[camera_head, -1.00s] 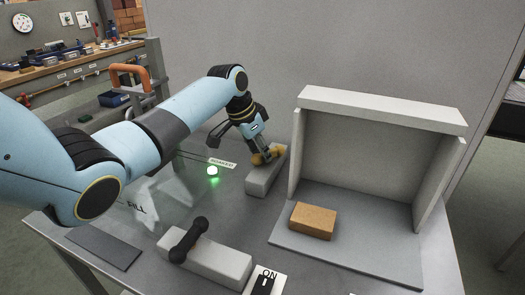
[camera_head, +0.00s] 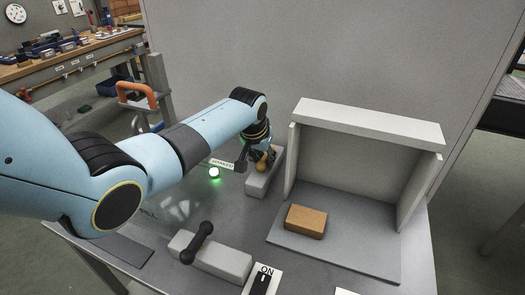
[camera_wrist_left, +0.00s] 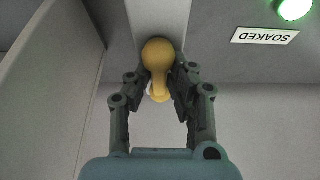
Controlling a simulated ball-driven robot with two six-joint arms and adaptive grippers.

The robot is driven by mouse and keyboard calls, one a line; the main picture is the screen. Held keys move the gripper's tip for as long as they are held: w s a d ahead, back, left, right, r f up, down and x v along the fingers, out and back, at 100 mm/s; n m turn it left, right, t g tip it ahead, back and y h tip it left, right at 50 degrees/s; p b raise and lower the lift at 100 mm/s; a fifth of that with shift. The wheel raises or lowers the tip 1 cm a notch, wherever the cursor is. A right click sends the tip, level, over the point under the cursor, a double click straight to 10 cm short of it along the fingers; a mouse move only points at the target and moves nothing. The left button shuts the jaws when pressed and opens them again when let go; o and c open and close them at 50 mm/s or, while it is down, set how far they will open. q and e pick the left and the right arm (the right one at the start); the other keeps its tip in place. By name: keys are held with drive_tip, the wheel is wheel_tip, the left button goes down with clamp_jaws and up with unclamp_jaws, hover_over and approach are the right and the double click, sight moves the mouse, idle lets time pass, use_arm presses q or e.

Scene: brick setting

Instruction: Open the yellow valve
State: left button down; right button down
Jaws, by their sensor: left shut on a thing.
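The yellow valve (camera_head: 263,163) sits on a grey block (camera_head: 262,182) towards the back of the table, left of the open-fronted box. In the left wrist view the yellow valve (camera_wrist_left: 159,62) has a rounded knob end and lies between my fingers. My left gripper (camera_head: 252,160) reaches it from the left and above. It also shows in the left wrist view (camera_wrist_left: 160,85), with both fingers shut on the valve's handle. The fingers and wrist hide part of the valve in the head view. My right gripper does not show.
An orange brick (camera_head: 305,222) lies inside the grey open-fronted box (camera_head: 368,118). A black handle (camera_head: 197,243) on another grey block (camera_head: 225,262) stands at the front. A green light (camera_head: 213,172) glows beside the SOAKED label (camera_head: 222,164). An ON switch (camera_head: 263,281) is at the front.

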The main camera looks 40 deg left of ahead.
use_arm(q)
drive_tip(key=shift+d+n, duration=0.1)
drive_tip(key=shift+n, duration=0.4)
drive_tip(key=c, duration=1.3)
unclamp_jaws()
drive_tip(key=v, duration=1.2)
drive_tip(key=shift+d, duration=0.2)
